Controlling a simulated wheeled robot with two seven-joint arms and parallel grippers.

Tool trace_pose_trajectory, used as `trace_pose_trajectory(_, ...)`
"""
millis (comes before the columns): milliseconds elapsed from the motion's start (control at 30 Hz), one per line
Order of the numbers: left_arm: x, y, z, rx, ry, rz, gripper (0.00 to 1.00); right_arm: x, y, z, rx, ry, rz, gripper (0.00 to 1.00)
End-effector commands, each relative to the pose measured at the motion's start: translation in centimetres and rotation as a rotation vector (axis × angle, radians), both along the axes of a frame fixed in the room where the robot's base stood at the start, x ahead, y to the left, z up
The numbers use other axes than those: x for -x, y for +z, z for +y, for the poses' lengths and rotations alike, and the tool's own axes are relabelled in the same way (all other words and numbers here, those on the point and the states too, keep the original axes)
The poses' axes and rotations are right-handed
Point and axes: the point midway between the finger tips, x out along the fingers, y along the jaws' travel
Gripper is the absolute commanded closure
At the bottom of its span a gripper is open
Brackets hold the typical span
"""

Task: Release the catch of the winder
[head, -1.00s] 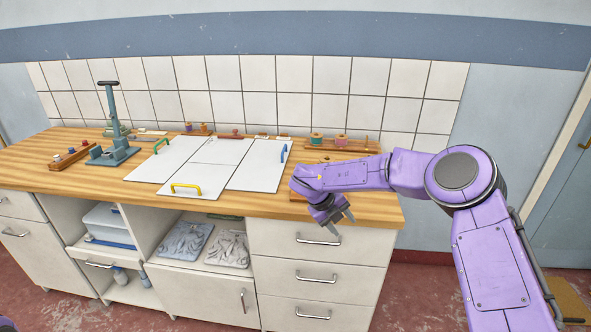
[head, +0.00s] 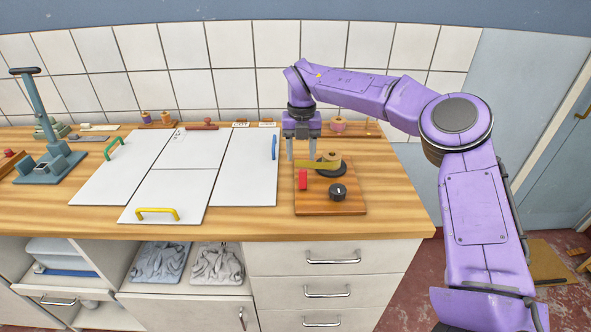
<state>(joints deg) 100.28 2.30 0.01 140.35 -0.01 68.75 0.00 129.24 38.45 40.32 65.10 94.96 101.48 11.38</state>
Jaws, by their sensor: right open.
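The winder is a wooden board (head: 344,201) on the right part of the worktop. It carries a spool with tan tape (head: 332,157) on a dark round base, a red upright piece (head: 303,180) and a black knob (head: 338,192) with a white mark. The red piece may be the catch; I cannot tell for certain. My right gripper (head: 303,157) points down with its fingers apart, over the back left part of the board, behind the red piece. My left gripper is out of view.
White panels (head: 248,170) with green, yellow and blue handles lie left of the winder. A blue-grey upright press (head: 45,150) stands at the far left. Spools on a rack (head: 345,127) are behind my right arm. The worktop right of the board is clear.

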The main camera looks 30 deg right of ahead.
Motion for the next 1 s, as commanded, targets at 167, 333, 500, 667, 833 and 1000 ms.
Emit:
trace_pose_trajectory(167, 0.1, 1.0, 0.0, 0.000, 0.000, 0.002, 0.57, 0.0, -4.2, -0.1, -0.001, 0.000, 0.008, 0.49)
trace_pose_trajectory(333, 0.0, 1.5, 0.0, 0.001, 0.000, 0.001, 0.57, -0.2, -7.3, -0.1, 0.001, -0.001, 0.008, 0.49)
trace_pose_trajectory(500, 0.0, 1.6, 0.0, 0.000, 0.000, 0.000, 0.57, -0.1, -8.5, -0.2, 0.001, -0.001, 0.004, 0.49)
trace_pose_trajectory(667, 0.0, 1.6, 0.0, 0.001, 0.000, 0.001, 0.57, -0.1, -8.5, -0.2, 0.001, -0.002, 0.004, 0.49)
trace_pose_trajectory(833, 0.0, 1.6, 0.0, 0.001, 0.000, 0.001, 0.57, -0.1, -8.5, -0.2, 0.001, -0.002, 0.004, 0.88)
trace_pose_trajectory(1000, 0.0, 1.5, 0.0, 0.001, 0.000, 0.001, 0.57, -0.1, -8.5, -0.2, 0.002, -0.002, 0.002, 1.00)
